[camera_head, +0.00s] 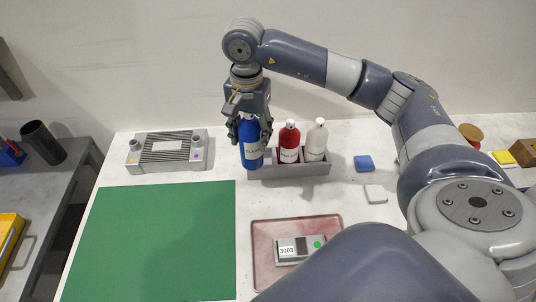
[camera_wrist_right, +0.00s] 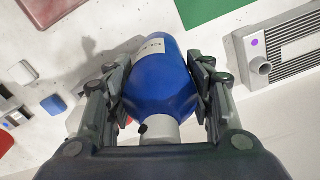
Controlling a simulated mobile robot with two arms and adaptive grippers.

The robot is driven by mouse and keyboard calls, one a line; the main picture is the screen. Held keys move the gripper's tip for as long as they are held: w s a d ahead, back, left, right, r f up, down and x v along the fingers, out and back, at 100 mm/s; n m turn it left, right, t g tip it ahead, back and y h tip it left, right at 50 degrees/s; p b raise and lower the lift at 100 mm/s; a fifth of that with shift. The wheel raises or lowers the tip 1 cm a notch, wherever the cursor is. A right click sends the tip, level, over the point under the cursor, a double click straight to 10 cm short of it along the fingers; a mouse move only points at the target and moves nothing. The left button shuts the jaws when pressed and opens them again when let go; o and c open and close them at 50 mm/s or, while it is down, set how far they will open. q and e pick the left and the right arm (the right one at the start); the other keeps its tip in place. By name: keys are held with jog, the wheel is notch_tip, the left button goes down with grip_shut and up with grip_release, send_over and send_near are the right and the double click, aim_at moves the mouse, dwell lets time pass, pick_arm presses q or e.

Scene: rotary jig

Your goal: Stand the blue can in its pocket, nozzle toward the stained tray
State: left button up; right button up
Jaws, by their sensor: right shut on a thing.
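My right gripper (camera_head: 252,138) is shut on the blue can (camera_head: 253,157) and holds it close to upright, slightly tilted. In the head view the can overlaps the left end of the grey rack (camera_head: 300,172); I cannot tell how far its base is above the rack. In the right wrist view the can (camera_wrist_right: 160,82) is between both fingers, with a white top and a small dark nozzle (camera_wrist_right: 143,129) pointing left. The stained tray (camera_head: 262,265) is pinkish and lies in front of the rack; its corner shows in the wrist view (camera_wrist_right: 45,10). My left gripper is not in view.
A red bottle (camera_head: 289,145) and a white bottle (camera_head: 317,142) stand in the rack. A grey device labelled 3003 (camera_head: 301,250) lies on the tray. A green mat (camera_head: 150,240), a finned grey part (camera_head: 168,150), a blue block (camera_head: 364,163) and a white block (camera_head: 376,194) lie around.

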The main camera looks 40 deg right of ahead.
jog(key=w+d+r+m, duration=0.1)
jog(key=w+d+m, duration=0.2)
jog(key=d+m, duration=0.15)
notch_tip(320, 180, down, 10)
jog(key=p, duration=0.3)
jog(key=shift+d, duration=0.25)
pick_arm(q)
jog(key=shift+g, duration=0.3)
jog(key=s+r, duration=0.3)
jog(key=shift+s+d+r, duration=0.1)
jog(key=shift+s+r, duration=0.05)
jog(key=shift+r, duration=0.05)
pick_arm(e)
jog(key=o, duration=1.3)
